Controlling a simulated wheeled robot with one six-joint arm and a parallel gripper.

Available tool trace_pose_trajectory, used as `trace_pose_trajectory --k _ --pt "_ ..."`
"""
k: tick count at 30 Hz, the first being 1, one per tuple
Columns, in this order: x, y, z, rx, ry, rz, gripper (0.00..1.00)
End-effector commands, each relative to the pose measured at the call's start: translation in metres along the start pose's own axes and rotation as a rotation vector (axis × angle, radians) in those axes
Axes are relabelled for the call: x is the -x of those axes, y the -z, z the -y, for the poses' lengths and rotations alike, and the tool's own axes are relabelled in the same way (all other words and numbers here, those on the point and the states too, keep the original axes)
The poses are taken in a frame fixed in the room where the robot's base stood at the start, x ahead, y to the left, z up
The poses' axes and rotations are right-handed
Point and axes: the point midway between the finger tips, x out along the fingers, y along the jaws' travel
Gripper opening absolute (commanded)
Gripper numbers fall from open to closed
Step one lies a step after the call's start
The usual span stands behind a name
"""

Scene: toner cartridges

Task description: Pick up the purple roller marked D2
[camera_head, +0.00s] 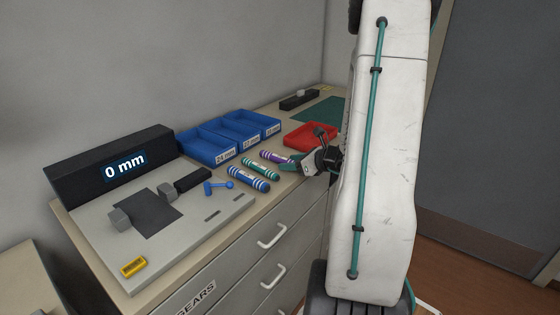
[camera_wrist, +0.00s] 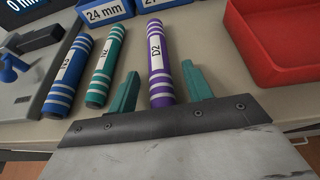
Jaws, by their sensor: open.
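The purple roller marked D2 (camera_wrist: 157,62) lies on the counter top in the wrist view, with white stripes at both ends and a white label. In the head view the purple roller (camera_head: 275,157) lies to the left of my gripper. My gripper (camera_wrist: 162,85) is open, with one green finger on each side of the roller's near end in the picture. I cannot tell whether the fingers are at the roller's height or touch it. In the head view my gripper (camera_head: 305,160) is partly hidden by my arm.
A green roller (camera_wrist: 106,66) and a blue roller (camera_wrist: 69,72) lie left of the purple one. Blue bins (camera_head: 228,137) stand behind them. A red tray (camera_wrist: 282,50) is on the right. A grey measuring station (camera_head: 165,215) fills the counter's left part.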

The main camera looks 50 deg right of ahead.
Motion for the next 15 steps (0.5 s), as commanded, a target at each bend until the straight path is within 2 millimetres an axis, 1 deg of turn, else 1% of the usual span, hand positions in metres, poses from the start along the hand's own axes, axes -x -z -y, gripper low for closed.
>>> trace_pose_trajectory --k 6,8,9,11,12,15 --pt "-0.0006 -0.0002 0.0001 0.001 0.0 0.0 0.5" --pt "-0.0005 -0.0002 0.0001 0.001 0.0 0.0 0.33" --pt "-0.0005 -0.0002 0.0001 0.001 0.0 0.0 0.22" --pt "-0.0004 -0.0003 0.0001 0.001 0.0 0.0 0.06" --pt "-0.0004 -0.0003 0.0001 0.001 0.0 0.0 0.0" --pt "-0.0003 -0.0004 0.0002 0.001 0.0 0.001 0.0"
